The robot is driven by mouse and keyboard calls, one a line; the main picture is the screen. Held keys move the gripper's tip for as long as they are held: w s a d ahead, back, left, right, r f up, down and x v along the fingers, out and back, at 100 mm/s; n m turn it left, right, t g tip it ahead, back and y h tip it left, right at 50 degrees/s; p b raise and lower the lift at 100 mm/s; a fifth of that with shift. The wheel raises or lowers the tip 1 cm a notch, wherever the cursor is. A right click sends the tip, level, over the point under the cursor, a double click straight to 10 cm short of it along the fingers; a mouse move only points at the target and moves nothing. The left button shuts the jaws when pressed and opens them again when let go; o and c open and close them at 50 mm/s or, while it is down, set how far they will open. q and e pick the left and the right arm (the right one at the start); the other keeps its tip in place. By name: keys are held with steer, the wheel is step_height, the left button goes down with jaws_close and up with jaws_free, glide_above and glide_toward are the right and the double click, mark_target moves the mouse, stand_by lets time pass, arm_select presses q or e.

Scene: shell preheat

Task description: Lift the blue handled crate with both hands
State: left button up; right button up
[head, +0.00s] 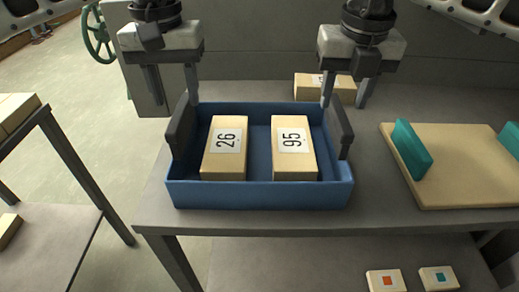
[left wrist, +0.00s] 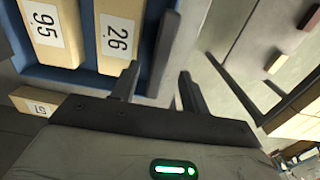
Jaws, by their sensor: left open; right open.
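The blue crate (head: 260,195) sits on the grey table, with a dark upright handle at its left end (head: 183,125) and another at its right end (head: 339,132). Inside lie two tan boxes, one marked 26 (head: 224,160) and one marked 95 (head: 294,160). My left gripper (head: 176,98) is open above the far end of the left handle. In the left wrist view its fingers (left wrist: 157,85) are apart, with the dark handle (left wrist: 165,50) just beyond them. My right gripper (head: 343,100) is open above the far end of the right handle. Neither gripper visibly grips a handle.
A tan board (head: 455,190) with teal handles (head: 412,150) lies right of the crate. Another tan box (head: 318,86) stands behind the crate near my right gripper. A shelf below holds small boxes (head: 385,280). A second table (head: 60,150) stands at the left, across a floor gap.

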mark_target(179, 110)
arm_select(q)
step_height(179, 110, down, 6)
steer(key=shift+f, duration=0.2)
arm_select(e)
steer(key=f, duration=0.6)
steer(key=shift+w+f, duration=0.15)
steer(key=shift+w, duration=0.2)
arm_select(q)
jaws_close()
arm_select(e)
jaws_close()
arm_select(q)
steer(key=shift+r, duration=0.15)
